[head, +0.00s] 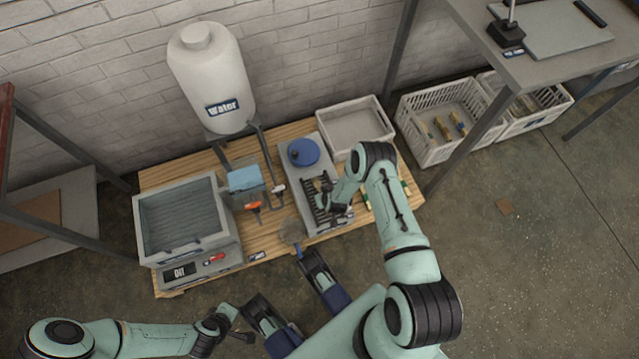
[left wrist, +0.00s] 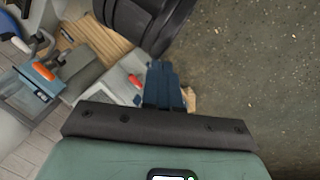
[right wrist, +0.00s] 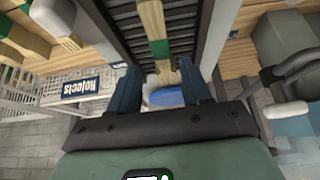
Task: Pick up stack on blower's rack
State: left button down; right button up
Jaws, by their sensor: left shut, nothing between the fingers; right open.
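The blower (head: 312,217) is a grey unit on the wooden table, with a round blue part (head: 303,152) at its back and a dark slatted rack (head: 318,203) at its front. In the right wrist view, a wooden stack with a green band (right wrist: 153,22) lies along the dark rack (right wrist: 118,30). My right gripper (right wrist: 161,82) is open above the rack, its fingers to either side of the stack's line; contact cannot be told. My right gripper in the head view (head: 335,207) partly hides the rack. My left gripper (head: 238,326) is shut and empty, in front of the table, also in the left wrist view (left wrist: 165,80).
More green-banded wooden pieces (right wrist: 66,42) lie beside the blower. A pale empty bin (head: 355,125) is behind. White crates (head: 440,110) stand on the floor at right.

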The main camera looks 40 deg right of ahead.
jog(key=x, duration=0.2)
jog(key=b+x, duration=0.1)
jog(key=x, duration=0.1)
jog(key=shift+s+a+f+b, duration=0.1)
jog(key=shift+a+b, duration=0.1)
jog(key=shift+b, duration=0.1)
jog(key=shift+f, duration=0.1)
pick_arm(q)
jog(key=shift+t+y, duration=0.3)
jog(key=shift+t, duration=0.1)
jog(key=w, duration=0.1)
jog(key=w+a+f, duration=0.1)
jog(key=w+f, duration=0.1)
jog(key=shift+a, duration=0.35)
pick_arm(e)
grip_shut()
